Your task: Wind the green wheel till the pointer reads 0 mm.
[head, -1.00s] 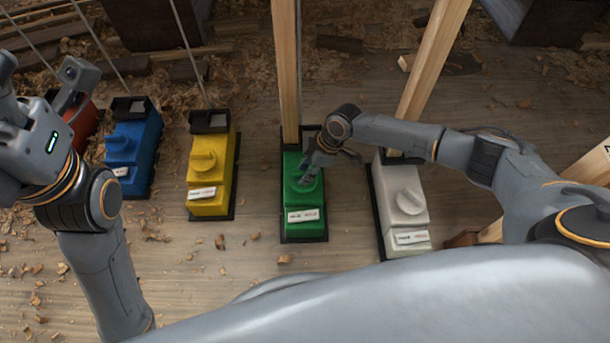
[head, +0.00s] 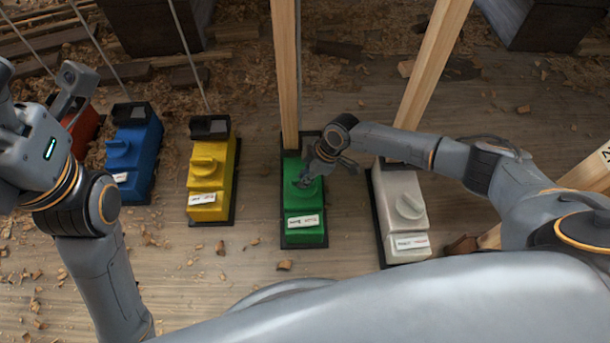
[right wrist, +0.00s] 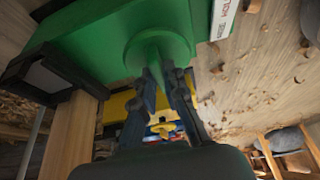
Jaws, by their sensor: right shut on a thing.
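The green unit (head: 304,229) stands on the floor at the middle of the head view, with a white label on its near part. Its green wheel (right wrist: 157,47) is a round knob with a raised grip bar, seen in the right wrist view. My right gripper (head: 304,182) is over the wheel, and its fingers (right wrist: 165,75) are shut on the grip bar.
A yellow unit (head: 208,177), a blue unit (head: 134,150) and a red unit (head: 82,128) stand to the left. A white unit (head: 402,190) stands close on the right. Wooden posts (head: 286,70) rise behind. Wood shavings litter the floor.

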